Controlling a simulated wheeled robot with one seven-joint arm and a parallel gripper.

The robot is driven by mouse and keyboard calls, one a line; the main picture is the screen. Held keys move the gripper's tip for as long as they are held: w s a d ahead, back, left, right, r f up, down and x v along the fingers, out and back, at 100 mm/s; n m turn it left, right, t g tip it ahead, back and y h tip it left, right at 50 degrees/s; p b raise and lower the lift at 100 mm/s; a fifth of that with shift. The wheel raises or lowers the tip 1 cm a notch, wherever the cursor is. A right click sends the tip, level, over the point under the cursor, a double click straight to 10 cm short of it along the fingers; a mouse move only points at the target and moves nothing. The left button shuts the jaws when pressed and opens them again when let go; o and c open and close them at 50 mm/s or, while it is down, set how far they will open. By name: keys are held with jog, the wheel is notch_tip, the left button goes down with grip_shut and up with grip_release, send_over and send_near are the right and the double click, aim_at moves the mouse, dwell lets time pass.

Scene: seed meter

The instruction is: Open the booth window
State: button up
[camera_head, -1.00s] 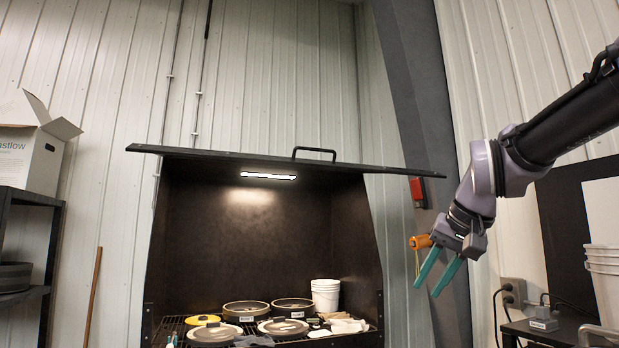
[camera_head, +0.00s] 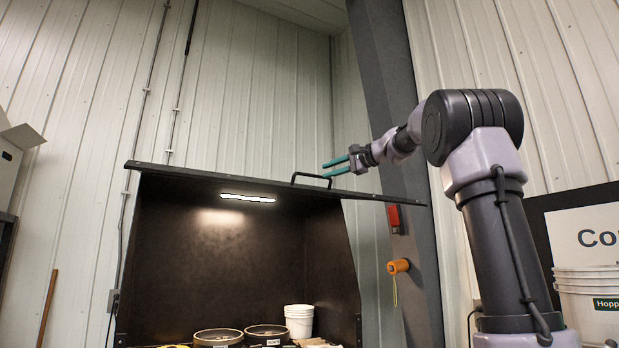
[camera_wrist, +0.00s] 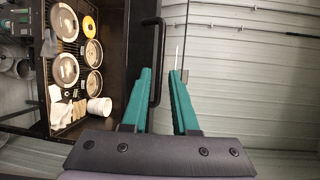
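The booth window (camera_head: 235,181) is a dark flat panel raised over the dark booth (camera_head: 220,260). It stands out at the booth's top, tilted down slightly to the right. Its black bar handle (camera_head: 311,175) rises from its upper face. My gripper (camera_head: 328,166) is open, with green fingers pointing left, close to the handle's right end. In the wrist view the gripper (camera_wrist: 170,72) shows its two fingers apart, with the handle (camera_wrist: 156,50) beside the left finger. I cannot tell whether they touch. Nothing is held between the fingers.
A dark post (camera_head: 385,120) with a red box (camera_head: 393,216) and an orange fixture (camera_head: 398,266) is at right. Free space lies above the panel.

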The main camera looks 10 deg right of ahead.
aim_at(314, 176)
jog(key=x, duration=0.7)
jog(key=shift+w+a, duration=0.15)
jog(key=shift+w, duration=0.1)
grip_shut()
dwell(1.1)
